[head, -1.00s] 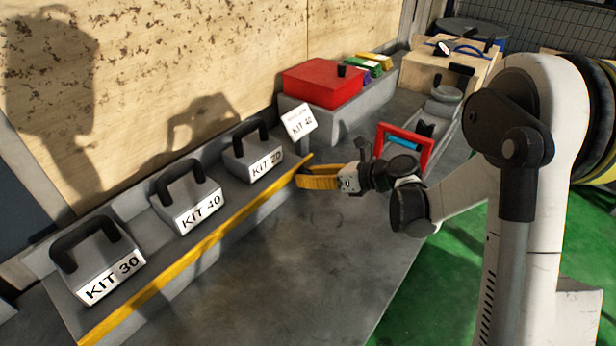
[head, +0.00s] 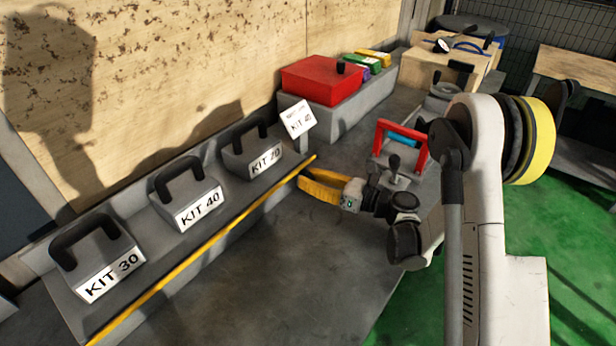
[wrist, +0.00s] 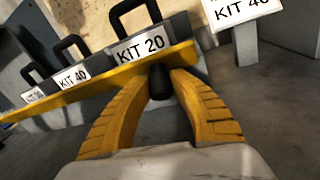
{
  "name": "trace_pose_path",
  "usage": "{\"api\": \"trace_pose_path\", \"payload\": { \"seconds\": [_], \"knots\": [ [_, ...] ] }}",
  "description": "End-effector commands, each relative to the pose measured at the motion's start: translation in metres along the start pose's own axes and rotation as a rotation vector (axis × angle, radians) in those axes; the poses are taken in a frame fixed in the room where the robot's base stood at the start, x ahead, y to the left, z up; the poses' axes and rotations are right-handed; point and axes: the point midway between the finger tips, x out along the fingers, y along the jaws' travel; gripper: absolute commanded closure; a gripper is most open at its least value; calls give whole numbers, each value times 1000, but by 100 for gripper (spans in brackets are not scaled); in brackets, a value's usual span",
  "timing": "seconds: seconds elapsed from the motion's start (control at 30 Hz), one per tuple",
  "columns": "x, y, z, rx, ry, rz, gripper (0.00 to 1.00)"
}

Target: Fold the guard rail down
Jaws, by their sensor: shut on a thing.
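The guard rail (head: 205,250) is a long yellow bar along the front edge of the grey kit shelf, in front of the kit boxes. In the wrist view the rail (wrist: 70,100) runs across, just beyond my fingertips. A black knob (wrist: 158,83) shows at the rail, between my yellow fingers. My gripper (head: 303,178) is at the rail's far right end, and it also shows in the wrist view (wrist: 160,76). It is shut on the knob. The fingers hide part of the rail's end in the head view.
Kit boxes labelled KIT 30 (head: 97,262), KIT 40 (head: 188,200) and KIT 20 (head: 252,152) stand behind the rail. A KIT 40 sign (head: 298,118) stands close to my gripper. A red-handled fixture (head: 400,150) is near my arm. The tabletop (head: 270,270) before the rail is clear.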

Motion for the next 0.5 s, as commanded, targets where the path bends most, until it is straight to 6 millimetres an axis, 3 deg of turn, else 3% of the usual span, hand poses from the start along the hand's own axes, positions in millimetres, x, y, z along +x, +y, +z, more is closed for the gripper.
{"api": "trace_pose_path", "payload": {
  "seconds": [0.23,0.27,0.3,0.5],
  "knots": [
    [0,0,0,-1,2,1,100],
    [0,0,0,0,2,1,67],
    [0,0,0,0,2,1,54],
    [0,0,0,0,2,0,52]
  ]
}}
